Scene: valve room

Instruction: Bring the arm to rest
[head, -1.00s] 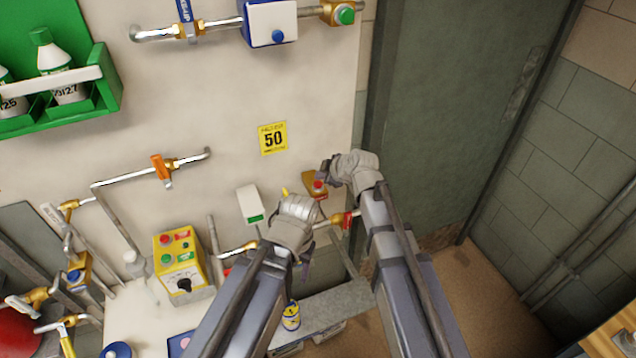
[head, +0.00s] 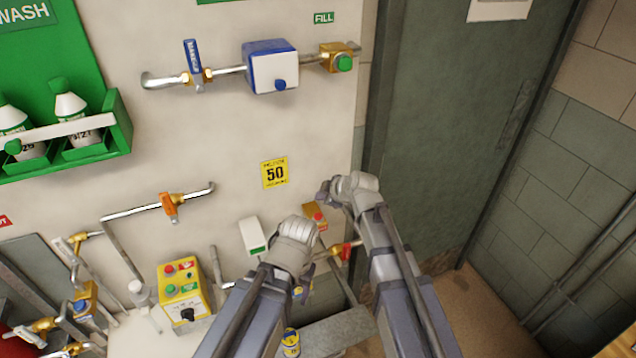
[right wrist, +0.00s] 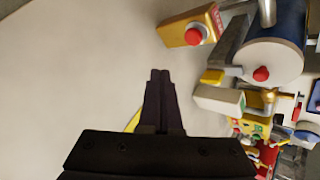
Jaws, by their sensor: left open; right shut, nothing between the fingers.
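My right gripper (head: 326,192) is in the head view in front of the wall, right of the yellow "50" sign (head: 275,173). In the right wrist view its dark fingers (right wrist: 160,80) are together with nothing between them. My left gripper (head: 303,288) is lower and to the left in the head view, open. Its fingers are small and mostly hidden behind the wrist, and I see nothing held. Both forearms reach up from the bottom edge, apart from each other.
A box with a red button (head: 318,221) is on the wall close to my right gripper, and also shows in the right wrist view (right wrist: 192,33). A white box (head: 252,237) and yellow control box (head: 181,290) are left of my left gripper. A grey door (head: 445,120) stands right.

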